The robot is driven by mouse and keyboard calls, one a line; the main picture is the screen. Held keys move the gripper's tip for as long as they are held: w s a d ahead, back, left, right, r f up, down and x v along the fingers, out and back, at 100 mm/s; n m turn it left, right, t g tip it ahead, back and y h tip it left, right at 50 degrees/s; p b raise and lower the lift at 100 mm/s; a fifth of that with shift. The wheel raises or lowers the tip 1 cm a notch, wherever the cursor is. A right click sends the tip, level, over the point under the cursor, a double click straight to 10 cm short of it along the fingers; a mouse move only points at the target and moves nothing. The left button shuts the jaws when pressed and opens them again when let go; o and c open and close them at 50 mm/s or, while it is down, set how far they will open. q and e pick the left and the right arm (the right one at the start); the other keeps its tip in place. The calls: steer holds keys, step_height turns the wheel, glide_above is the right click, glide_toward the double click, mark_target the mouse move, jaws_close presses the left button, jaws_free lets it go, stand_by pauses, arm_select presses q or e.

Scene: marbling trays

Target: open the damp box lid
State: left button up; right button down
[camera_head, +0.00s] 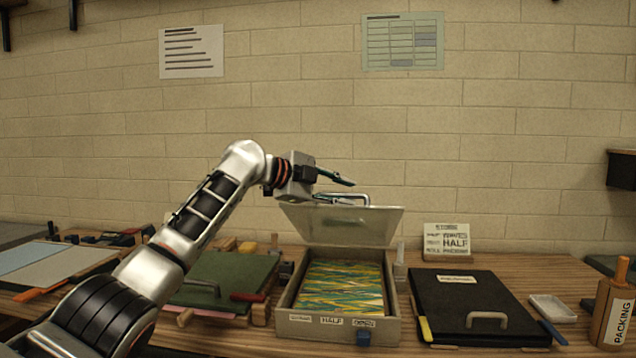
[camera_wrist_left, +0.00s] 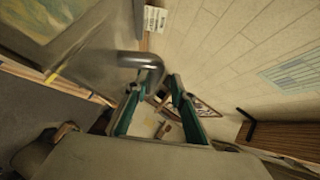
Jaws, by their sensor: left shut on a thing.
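The damp box (camera_head: 294,316) is a grey box with its front labels facing me, and sheets with yellow, green and blue marbling lie inside it. Its translucent lid (camera_head: 375,226) is raised steeply at the back edge, so the inside is in plain view. The lid's metal handle (camera_head: 358,197) is at the raised edge, and it also shows in the left wrist view (camera_wrist_left: 145,62). My left gripper (camera_head: 345,190) is shut on the handle; its green fingers (camera_wrist_left: 155,90) are on either side of the bar's end. My right gripper is in neither view.
A black handled case (camera_head: 470,300) lies right of the box, a green handled board (camera_head: 225,285) left of it. A small sign (camera_head: 446,240) stands behind. A white dish (camera_head: 552,308) and a packing bottle (camera_head: 612,310) are at right. The brick wall is behind.

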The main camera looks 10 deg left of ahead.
arm_select(q)
steer(key=shift+s+a+r, duration=0.15)
steer(key=shift+a+r, duration=0.3)
steer(key=shift+a, duration=0.1)
steer(key=v, duration=1)
steer(key=shift+s+a+r, duration=0.2)
steer(key=shift+s, duration=0.15)
